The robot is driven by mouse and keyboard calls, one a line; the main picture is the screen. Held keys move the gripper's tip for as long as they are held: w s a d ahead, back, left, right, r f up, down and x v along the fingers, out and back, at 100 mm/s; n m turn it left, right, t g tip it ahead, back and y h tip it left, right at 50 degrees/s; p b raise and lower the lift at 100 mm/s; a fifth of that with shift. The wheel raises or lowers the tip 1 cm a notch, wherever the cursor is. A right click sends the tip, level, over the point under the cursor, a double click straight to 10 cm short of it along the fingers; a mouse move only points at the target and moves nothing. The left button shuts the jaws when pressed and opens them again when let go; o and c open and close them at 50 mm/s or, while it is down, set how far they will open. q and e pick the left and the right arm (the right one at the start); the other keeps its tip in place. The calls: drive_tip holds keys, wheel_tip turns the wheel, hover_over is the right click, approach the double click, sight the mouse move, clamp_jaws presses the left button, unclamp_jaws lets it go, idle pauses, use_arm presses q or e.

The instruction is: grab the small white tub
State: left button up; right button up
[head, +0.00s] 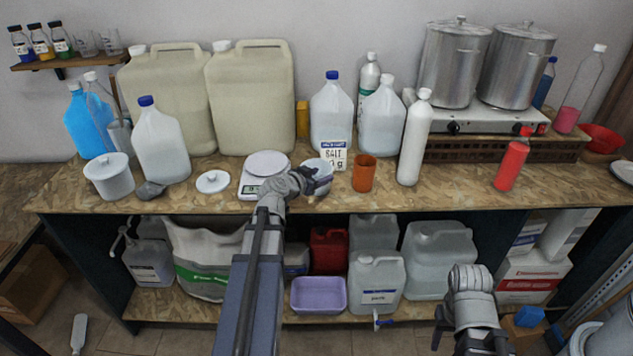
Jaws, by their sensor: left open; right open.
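A small white tub (320,167) stands on the wooden worktop, between the kitchen scale and the orange-brown cup. My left gripper (312,184) is at its near left side, jaws open. The gripper covers part of the tub, and I cannot tell whether they touch. My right gripper (467,340) is open and low at the front right, below the worktop edge and away from the tub.
The scale (262,173) is left of the tub, the orange-brown cup (363,174) right of it. A salt bag (336,155) and a clear jug (331,112) stand behind. A white bottle (414,140) is further right. The worktop is clear around (450,190).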

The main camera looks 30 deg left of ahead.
sight(328, 186)
use_arm(q)
drive_tip(key=b+x, duration=0.2)
drive_tip(key=x, duration=0.3)
drive_tip(key=shift+f, duration=0.2)
drive_tip(key=shift+s, duration=0.1)
drive_tip(key=shift+c, duration=0.4)
drive_tip(key=shift+d, duration=0.1)
clamp_jaws()
